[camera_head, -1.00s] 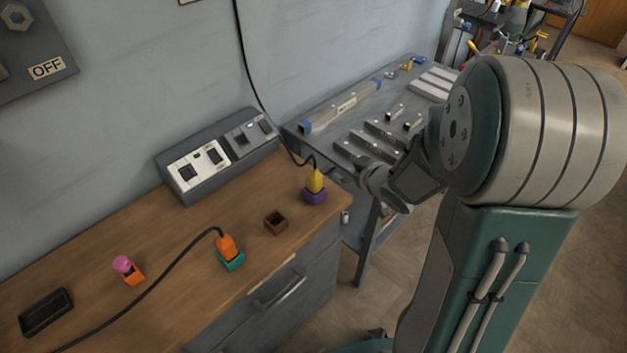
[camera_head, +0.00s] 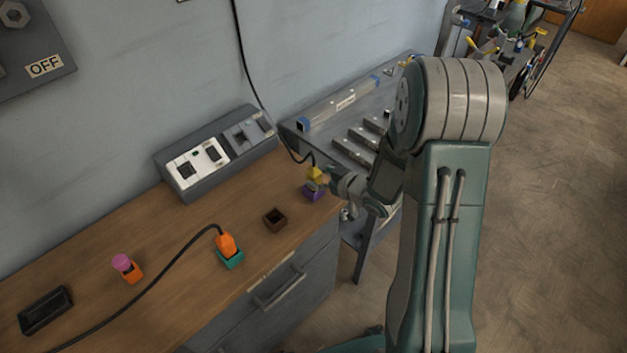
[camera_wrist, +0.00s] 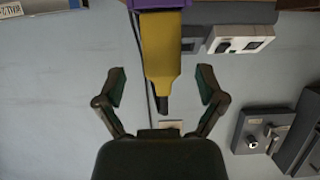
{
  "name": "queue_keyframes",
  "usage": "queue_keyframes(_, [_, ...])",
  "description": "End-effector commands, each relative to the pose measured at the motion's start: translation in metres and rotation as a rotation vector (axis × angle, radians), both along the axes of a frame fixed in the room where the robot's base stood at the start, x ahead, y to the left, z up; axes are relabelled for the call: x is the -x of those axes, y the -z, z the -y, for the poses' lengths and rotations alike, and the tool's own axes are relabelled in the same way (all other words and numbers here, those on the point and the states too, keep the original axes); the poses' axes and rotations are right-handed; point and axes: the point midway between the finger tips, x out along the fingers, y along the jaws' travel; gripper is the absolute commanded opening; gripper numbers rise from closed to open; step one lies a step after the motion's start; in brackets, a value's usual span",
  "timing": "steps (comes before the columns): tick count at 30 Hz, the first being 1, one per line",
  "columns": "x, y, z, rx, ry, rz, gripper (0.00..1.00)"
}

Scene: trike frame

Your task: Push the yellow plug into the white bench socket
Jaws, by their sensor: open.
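The yellow plug (camera_head: 315,172) stands in a purple holder (camera_head: 313,193) near the bench's right end, its black cable rising behind it. The white bench socket (camera_head: 184,171) is the white plate on the left part of a sloped grey box by the wall. My gripper (camera_head: 329,179) is beside the plug, on its right, and partly covers it. In the wrist view, which is upside down, the plug (camera_wrist: 161,50) lies between the two open fingers of my gripper (camera_wrist: 162,86), with a gap on both sides. The white socket (camera_wrist: 240,45) shows there too.
An orange plug (camera_head: 226,244) stands in a teal holder (camera_head: 231,260). An empty brown holder (camera_head: 275,220), a pink piece (camera_head: 121,262) in an orange holder (camera_head: 133,275) and a black tray (camera_head: 45,311) are on the bench. Bare wood lies before the socket box.

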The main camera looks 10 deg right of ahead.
Motion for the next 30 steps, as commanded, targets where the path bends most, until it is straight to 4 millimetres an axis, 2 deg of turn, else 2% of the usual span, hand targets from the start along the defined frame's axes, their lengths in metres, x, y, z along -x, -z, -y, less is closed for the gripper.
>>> queue_keyframes(3, [-0.016, 0.004, -0.013, 0.000, -0.004, 0.000, 0.89])
queue_keyframes(7, [-0.030, 0.010, -0.021, 0.001, -0.002, -0.001, 0.89])
queue_keyframes(16, [-0.035, 0.012, -0.023, 0.000, 0.000, 0.000, 0.89])
queue_keyframes(17, [-0.035, 0.012, -0.023, 0.000, 0.000, 0.000, 0.80])
queue_keyframes(18, [-0.035, 0.012, -0.023, 0.000, 0.000, 0.000, 0.62])
queue_keyframes(20, [-0.035, 0.012, -0.023, 0.000, 0.000, 0.000, 0.35])
queue_keyframes(21, [-0.035, 0.012, -0.023, 0.000, 0.000, 0.000, 0.17])
queue_keyframes(22, [-0.035, 0.012, -0.023, 0.001, 0.000, -0.001, 0.04])
queue_keyframes(23, [-0.035, 0.012, -0.023, 0.001, 0.000, -0.001, 0.00])
queue_keyframes(30, [-0.035, 0.012, -0.023, 0.001, 0.000, -0.001, 0.00])
